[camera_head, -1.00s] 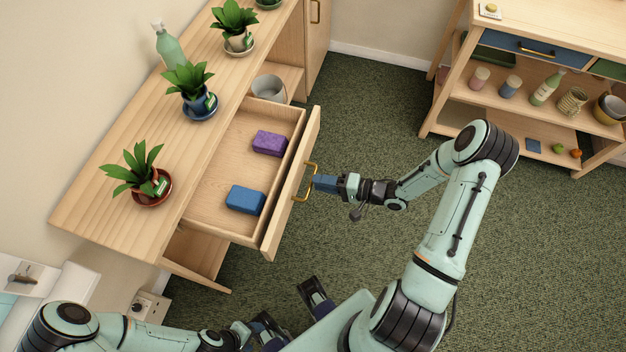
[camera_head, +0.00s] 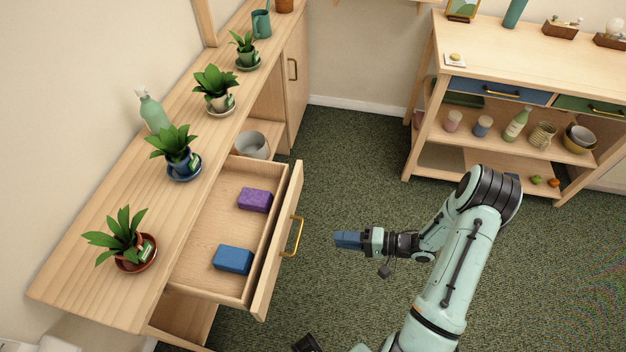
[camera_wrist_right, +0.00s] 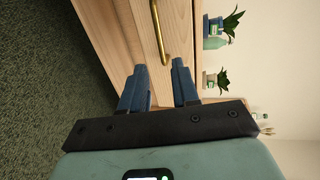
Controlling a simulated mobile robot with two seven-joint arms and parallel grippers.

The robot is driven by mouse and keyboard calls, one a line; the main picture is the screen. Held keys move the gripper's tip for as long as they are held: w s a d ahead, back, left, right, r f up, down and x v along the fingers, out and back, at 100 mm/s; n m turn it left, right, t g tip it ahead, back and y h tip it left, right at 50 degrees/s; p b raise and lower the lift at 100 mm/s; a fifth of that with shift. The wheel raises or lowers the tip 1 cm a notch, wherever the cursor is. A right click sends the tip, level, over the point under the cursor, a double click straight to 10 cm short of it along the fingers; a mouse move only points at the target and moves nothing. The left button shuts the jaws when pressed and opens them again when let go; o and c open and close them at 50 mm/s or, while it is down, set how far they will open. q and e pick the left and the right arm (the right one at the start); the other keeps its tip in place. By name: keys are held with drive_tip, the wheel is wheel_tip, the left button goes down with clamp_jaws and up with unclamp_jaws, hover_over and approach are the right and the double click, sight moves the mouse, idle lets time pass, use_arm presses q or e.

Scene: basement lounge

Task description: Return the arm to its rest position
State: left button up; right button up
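My right gripper (camera_head: 348,240) is in the middle of the head view, to the right of the open drawer and clear of its brass handle (camera_head: 292,237). In the right wrist view its two blue fingers (camera_wrist_right: 159,68) stand apart with nothing between them. The handle (camera_wrist_right: 160,30) and drawer front lie beyond the fingertips there. The right arm is bent at the elbow, over the carpet. A dark piece at the bottom edge of the head view (camera_head: 306,343) seems to be part of my left gripper; the rest is out of frame.
The pulled-out drawer (camera_head: 205,262) holds a purple block (camera_head: 255,200) and a blue block (camera_head: 233,259). Potted plants and a green bottle (camera_head: 152,110) stand on the counter above. A shelf unit (camera_head: 490,52) stands at the back right. Green carpet (camera_head: 345,165) between is free.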

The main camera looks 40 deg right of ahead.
drive_tip(key=w+a+f+n+g+h+p, duration=0.25)
drive_tip(key=a+f+g+h+p, duration=0.2)
drive_tip(key=a+f, duration=0.7)
use_arm(q)
wheel_tip(320, 180, up, 6)
drive_tip(key=w+p, duration=0.1)
drive_tip(key=w, duration=0.1)
drive_tip(key=shift+w, duration=0.2)
use_arm(e)
drive_tip(key=s+a+f+n+g+h, duration=0.1)
drive_tip(key=s+a+n+g, duration=0.3)
drive_tip(key=s+a+g, duration=0.4)
drive_tip(key=s+a, duration=0.2)
drive_tip(key=s, duration=0.3)
drive_tip(key=shift+s+f+g, duration=0.2)
drive_tip(key=shift+f+g, duration=0.05)
drive_tip(key=shift+g, duration=0.1)
drive_tip(key=shift+d+h, duration=0.1)
drive_tip(key=shift+h, duration=0.15)
